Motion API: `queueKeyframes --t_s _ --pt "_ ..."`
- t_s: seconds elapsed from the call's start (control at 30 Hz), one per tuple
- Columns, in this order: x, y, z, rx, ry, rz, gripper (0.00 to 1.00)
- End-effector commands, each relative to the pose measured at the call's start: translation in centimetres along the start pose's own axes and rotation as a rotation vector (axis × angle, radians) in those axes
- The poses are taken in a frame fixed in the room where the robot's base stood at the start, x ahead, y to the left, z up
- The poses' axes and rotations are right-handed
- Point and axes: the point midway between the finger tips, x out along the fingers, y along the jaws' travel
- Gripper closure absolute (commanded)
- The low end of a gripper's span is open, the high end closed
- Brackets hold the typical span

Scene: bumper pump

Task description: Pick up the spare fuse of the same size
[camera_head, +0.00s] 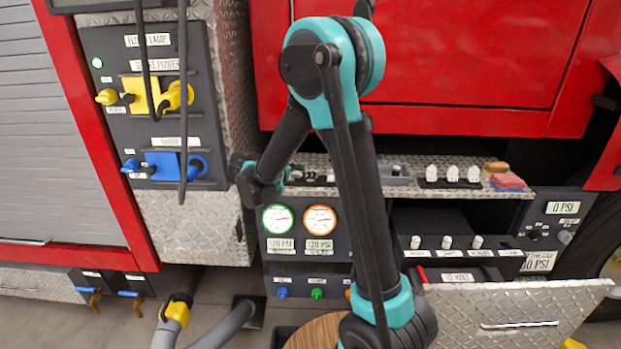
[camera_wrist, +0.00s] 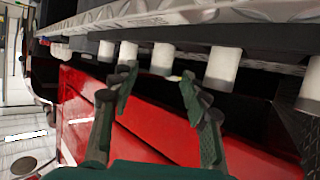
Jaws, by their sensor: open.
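My gripper (camera_wrist: 157,84) is open in the wrist view, its two dark green fingers apart. A white cylinder (camera_wrist: 163,56) shows beyond the gap between the fingertips; I cannot tell whether they touch it. More white cylinders stand in the same row, at the left (camera_wrist: 128,51) and the right (camera_wrist: 222,69). Which one is a fuse, and their sizes, I cannot tell. In the head view my arm crosses the middle and largely hides the gripper near the shelf. Three white pieces (camera_head: 452,174) stand on the dark base on that shelf, possibly fuses.
The diamond-plate shelf (camera_head: 510,193) also holds a red and tan stack (camera_head: 505,178). Below are gauges (camera_head: 279,218), a dark box with white knobs (camera_head: 446,242) and an open drawer front (camera_head: 520,312). Cables (camera_head: 183,100) hang at the left over the yellow plug (camera_head: 155,95).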

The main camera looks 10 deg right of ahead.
Motion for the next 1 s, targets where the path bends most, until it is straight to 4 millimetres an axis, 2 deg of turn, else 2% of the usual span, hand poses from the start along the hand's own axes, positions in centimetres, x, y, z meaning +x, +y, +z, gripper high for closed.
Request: queueKeyframes --t_s 0.1,0.2,0.47,0.83,0.87,1.0 --pt "1.8 0.1 0.0 0.0 0.0 0.002 0.53" --pt "2.6 0.0 0.0 0.0 0.0 0.001 0.53" --pt "2.8 0.0 0.0 -0.001 0.0 0.0 0.53" --pt "2.8 0.0 0.0 -0.001 0.0 0.0 0.97" --pt "2.8 0.0 0.0 -0.001 0.0 0.0 1.0" --pt "2.8 0.0 0.0 -0.001 0.0 0.0 1.0"
